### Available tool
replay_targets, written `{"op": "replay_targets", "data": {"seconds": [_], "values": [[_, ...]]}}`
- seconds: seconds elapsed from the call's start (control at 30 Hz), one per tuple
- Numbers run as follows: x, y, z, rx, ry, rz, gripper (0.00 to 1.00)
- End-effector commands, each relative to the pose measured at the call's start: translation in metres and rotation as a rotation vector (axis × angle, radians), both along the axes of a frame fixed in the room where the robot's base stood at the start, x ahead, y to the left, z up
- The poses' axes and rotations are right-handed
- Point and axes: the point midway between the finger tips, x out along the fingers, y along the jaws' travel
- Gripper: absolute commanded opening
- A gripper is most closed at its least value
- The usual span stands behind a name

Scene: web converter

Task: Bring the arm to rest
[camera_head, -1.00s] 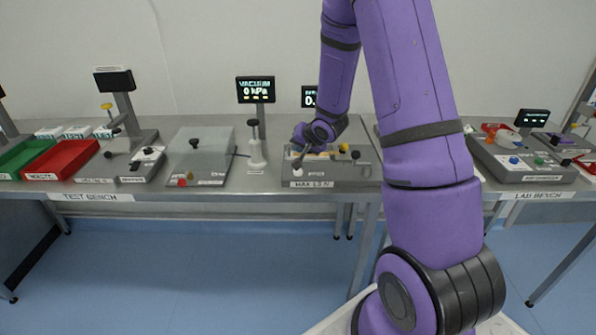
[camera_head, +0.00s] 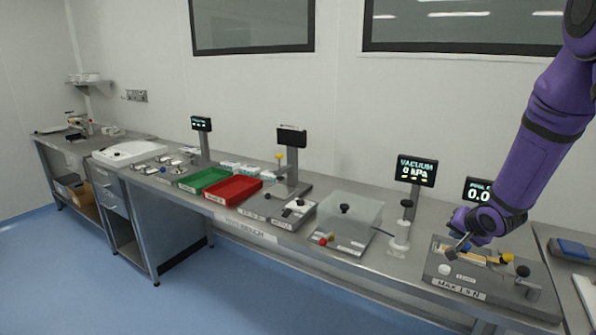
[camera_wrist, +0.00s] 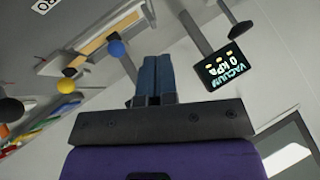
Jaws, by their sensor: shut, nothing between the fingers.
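My purple arm (camera_head: 556,110) comes in from the upper right of the head view. Its end is above the grey device marked MAX 15 N (camera_head: 490,285) on the bench. My gripper (camera_head: 458,246) is over the left part of this device; whether it touches anything there cannot be told. In the wrist view my gripper (camera_wrist: 154,75) shows two blue fingers close together, with nothing seen between them. A wooden strip (camera_wrist: 108,30) on the device, a blue knob (camera_wrist: 116,48) and a yellow knob (camera_wrist: 66,86) are to the left of the fingers.
A VACUUM display (camera_head: 416,171) reading 0 kPa stands left of the arm. A clear box (camera_head: 345,218), a red tray (camera_head: 234,190) and a green tray (camera_head: 204,180) are further left on the bench. The blue floor (camera_head: 200,300) in front is clear.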

Motion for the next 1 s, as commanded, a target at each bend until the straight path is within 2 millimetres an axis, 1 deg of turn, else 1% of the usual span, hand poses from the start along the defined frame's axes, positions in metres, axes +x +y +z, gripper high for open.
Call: {"op": "replay_targets", "data": {"seconds": [0.03, 0.2, 0.37, 0.5, 0.57, 0.7, 0.87, 1.0], "values": [[-0.004, 0.004, 0.019, -0.031, -0.002, 0.006, 0.00], [-0.026, 0.017, 0.072, -0.137, 0.032, 0.026, 0.00], [-0.056, 0.032, 0.115, -0.214, 0.074, 0.055, 0.00], [-0.087, 0.047, 0.148, -0.267, 0.115, 0.091, 0.00], [-0.102, 0.054, 0.160, -0.284, 0.133, 0.109, 0.00], [-0.139, 0.072, 0.186, -0.318, 0.173, 0.164, 0.00], [-0.186, 0.093, 0.209, -0.344, 0.219, 0.243, 0.00], [-0.229, 0.112, 0.224, -0.358, 0.256, 0.329, 0.00]]}}
